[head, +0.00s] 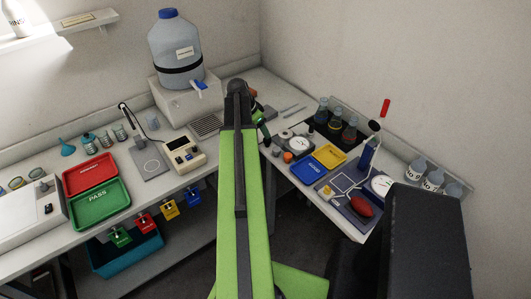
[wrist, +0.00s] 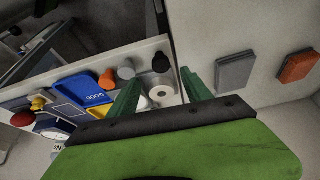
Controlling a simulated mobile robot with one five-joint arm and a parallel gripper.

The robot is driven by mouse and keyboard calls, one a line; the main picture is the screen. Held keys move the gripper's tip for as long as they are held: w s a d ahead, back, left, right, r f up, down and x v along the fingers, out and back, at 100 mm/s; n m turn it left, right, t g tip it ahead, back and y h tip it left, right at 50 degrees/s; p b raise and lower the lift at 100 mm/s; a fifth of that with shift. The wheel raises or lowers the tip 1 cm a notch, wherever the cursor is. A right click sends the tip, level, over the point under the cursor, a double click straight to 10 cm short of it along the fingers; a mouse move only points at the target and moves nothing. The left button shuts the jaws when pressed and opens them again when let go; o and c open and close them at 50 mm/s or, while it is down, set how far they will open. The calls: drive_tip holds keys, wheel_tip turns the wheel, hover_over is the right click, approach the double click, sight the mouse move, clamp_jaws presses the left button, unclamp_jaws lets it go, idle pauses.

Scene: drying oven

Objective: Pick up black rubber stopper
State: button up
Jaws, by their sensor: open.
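The black rubber stopper (wrist: 161,62) stands near the counter edge in the wrist view, small and dark with a rounded top. My gripper (wrist: 160,75) is open, with its two green fingers spread apart. In the picture the stopper lies between the fingertips and slightly beyond them; nothing is held. A grey stopper (wrist: 126,70) and an orange stopper (wrist: 107,79) stand to its left. In the head view my gripper (head: 262,124) is partly hidden behind my arm above the corner counter, and I cannot make out the black stopper for certain there.
A white roll (wrist: 162,93) sits between the fingers close to the stopper. A blue tray (head: 308,171) and a yellow tray (head: 330,155) lie on the right counter. Flasks (head: 335,124) stand behind. A large bottle (head: 176,50) stands in the corner. The wall is close on the right.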

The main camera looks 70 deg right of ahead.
sight(267, 142)
drive_tip(key=b+x, duration=0.2)
drive_tip(key=x, duration=0.1)
drive_tip(key=shift+f, duration=0.35)
drive_tip(key=shift+d+r, duration=0.1)
drive_tip(key=b+x, duration=0.4)
drive_tip(key=x, duration=0.1)
drive_tip(key=shift+w+d+f+b, duration=0.1)
drive_tip(key=shift+f+b, duration=0.1)
drive_tip(key=shift+b, duration=0.2)
drive_tip(key=shift+r, duration=0.2)
clamp_jaws()
